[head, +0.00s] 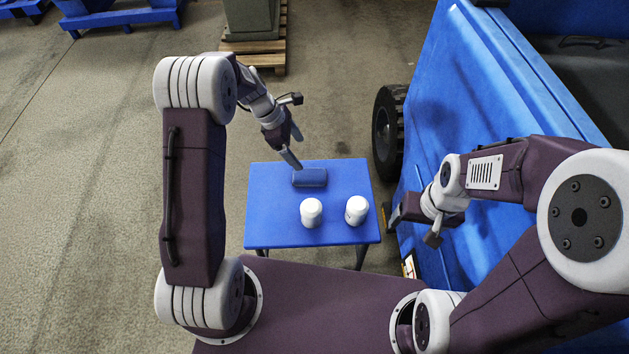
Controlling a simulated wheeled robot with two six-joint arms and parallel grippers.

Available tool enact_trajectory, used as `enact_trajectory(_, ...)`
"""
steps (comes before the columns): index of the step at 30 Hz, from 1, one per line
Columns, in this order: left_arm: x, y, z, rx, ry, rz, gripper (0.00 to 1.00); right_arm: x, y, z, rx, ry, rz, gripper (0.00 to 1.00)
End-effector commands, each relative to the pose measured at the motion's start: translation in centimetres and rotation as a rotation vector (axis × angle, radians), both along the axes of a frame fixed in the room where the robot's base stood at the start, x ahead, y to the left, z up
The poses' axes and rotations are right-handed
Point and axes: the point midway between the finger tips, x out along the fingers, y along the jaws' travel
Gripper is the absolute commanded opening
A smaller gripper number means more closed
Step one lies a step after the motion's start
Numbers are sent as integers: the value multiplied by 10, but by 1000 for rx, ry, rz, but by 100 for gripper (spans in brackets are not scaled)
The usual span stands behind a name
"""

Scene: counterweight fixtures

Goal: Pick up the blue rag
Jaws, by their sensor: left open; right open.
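The blue rag (310,178) looks like a dark blue folded or rolled bundle. It lies near the back edge of the blue table (271,215). My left gripper (295,149) is open and empty, with its fingers pointing down just behind and left of the rag. One fingertip appears close to the rag's back left corner; I cannot tell whether it touches. My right gripper (411,222) is at the right of the table, apart from the rag, and is open with nothing seen in it.
Two white cylindrical objects (311,213) (356,210) stand on the table in front of the rag. A large blue vehicle or machine (470,90) with a black tire (388,133) is close on the right. A wooden pallet (262,55) lies behind. The floor at left is clear.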

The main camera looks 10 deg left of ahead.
Motion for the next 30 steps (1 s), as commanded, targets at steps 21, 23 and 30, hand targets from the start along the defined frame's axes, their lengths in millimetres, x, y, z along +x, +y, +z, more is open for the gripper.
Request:
enact_trajectory(21,-2,-13,-64,1,13,4,85,0,0,-45,0,-1,0,77)
enact_trajectory(23,-3,-16,-73,1,14,3,85,0,0,-53,0,-1,0,77)
enact_trajectory(30,-5,-32,-109,1,14,3,85,0,0,-81,0,0,0,77)
